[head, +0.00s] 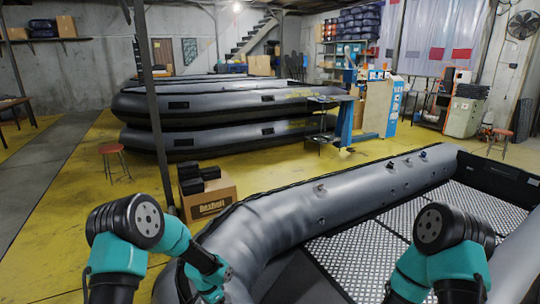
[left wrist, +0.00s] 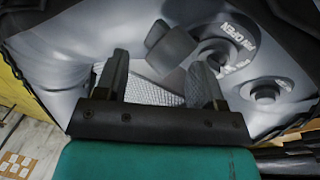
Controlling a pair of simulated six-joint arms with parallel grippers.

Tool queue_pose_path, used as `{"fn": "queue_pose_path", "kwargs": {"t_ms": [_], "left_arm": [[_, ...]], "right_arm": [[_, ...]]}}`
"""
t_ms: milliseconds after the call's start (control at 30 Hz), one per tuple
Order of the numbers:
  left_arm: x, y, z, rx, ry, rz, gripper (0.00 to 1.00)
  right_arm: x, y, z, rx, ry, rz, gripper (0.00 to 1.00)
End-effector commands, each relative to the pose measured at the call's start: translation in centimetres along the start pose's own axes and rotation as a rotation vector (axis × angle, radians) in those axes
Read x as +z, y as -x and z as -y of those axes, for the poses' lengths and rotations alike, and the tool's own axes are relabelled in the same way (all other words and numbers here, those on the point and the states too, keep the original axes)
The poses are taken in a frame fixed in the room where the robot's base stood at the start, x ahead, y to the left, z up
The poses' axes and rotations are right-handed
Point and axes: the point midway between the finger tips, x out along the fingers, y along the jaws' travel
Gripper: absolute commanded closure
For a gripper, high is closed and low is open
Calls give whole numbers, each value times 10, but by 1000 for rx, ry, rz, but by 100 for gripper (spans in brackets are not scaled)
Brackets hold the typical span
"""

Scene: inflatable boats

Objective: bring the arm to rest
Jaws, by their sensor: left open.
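My left gripper shows in the left wrist view (left wrist: 160,82) with its two black fingers apart and nothing between them. Whether a finger touches the boat I cannot tell. In the head view my left arm bends down beside the near end of the boat (head: 285,215); its fingers cannot be made out. My right arm reaches below the lower edge, its gripper out of view.
A cardboard box (head: 208,208) with black items on top stands left of the boat. Red stools (head: 113,160) and stacked boats (head: 230,105) stand farther back. A blue-and-white stand (head: 378,105) is behind the boat. Yellow floor (head: 75,215) is clear at left.

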Motion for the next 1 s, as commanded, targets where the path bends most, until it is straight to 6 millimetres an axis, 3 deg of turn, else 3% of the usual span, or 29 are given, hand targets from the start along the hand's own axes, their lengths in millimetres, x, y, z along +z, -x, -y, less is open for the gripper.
{"fn": "queue_pose_path", "kwargs": {"t_ms": [100, 300, 533, 700, 1000], "left_arm": [[37, -26, -28, 57, 152, -54, 37], [106, -57, -80, 122, 468, -135, 37], [181, -64, -130, 129, 804, -186, 37], [202, -62, -142, 117, 898, -200, 37], [202, -62, -143, 116, 901, -201, 37]], "right_arm": [[0, 0, 0, 0, 0, 0, 57], [0, 0, 0, 0, 0, 0, 57], [0, 0, 0, 0, 0, 0, 57], [0, 0, 0, 0, 0, 0, 57], [0, 0, 0, 0, 0, 0, 57]]}}
